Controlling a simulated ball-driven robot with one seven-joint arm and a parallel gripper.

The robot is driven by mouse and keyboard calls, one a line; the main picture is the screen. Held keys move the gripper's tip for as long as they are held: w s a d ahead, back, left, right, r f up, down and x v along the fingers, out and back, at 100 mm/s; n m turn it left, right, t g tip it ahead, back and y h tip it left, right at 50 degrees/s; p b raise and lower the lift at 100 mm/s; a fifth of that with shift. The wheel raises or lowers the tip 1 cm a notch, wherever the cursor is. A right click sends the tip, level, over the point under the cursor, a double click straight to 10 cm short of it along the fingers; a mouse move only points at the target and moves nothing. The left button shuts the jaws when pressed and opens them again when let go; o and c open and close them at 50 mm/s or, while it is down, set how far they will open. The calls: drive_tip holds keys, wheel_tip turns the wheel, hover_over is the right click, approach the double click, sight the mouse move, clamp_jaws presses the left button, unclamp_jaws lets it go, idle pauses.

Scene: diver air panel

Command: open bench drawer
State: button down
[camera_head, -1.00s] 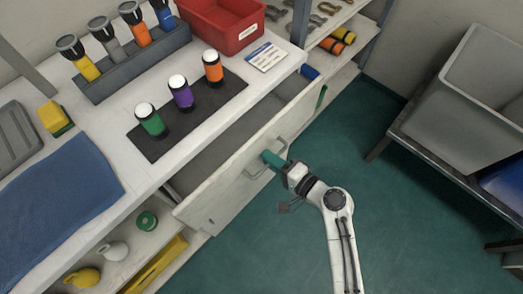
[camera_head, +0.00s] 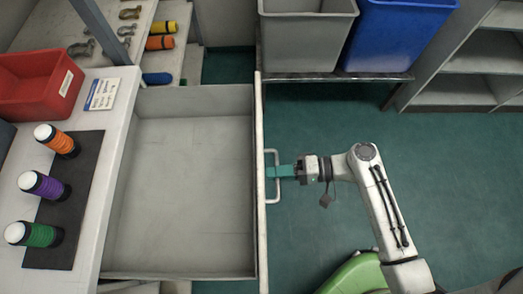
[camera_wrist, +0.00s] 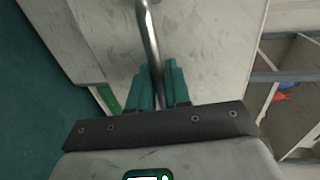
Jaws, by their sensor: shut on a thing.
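The bench drawer (camera_head: 185,195) is pulled far out from the white bench in the head view, and its grey inside looks empty. Its pale front panel (camera_head: 261,225) carries a metal bar handle (camera_head: 274,194). My gripper (camera_head: 279,171) is shut on the handle from the floor side. In the wrist view the handle (camera_wrist: 151,35) runs down between the teal fingers of my gripper (camera_wrist: 159,75), with the drawer front (camera_wrist: 110,30) behind it.
The bench top (camera_head: 105,130) holds a red bin (camera_head: 38,85) and a dark mat (camera_head: 75,195) with three coloured cylinders. A grey tub (camera_head: 305,40) and a blue tub (camera_head: 398,35) stand at the back.

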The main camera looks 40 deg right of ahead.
drive_tip(key=shift+s+d, duration=0.15)
drive_tip(key=shift+d, duration=0.05)
drive_tip(key=c, duration=1.3)
unclamp_jaws()
drive_tip(key=v, duration=1)
drive_tip(key=shift+s+d+b, duration=0.15)
drive_tip(key=shift+d+b, duration=0.15)
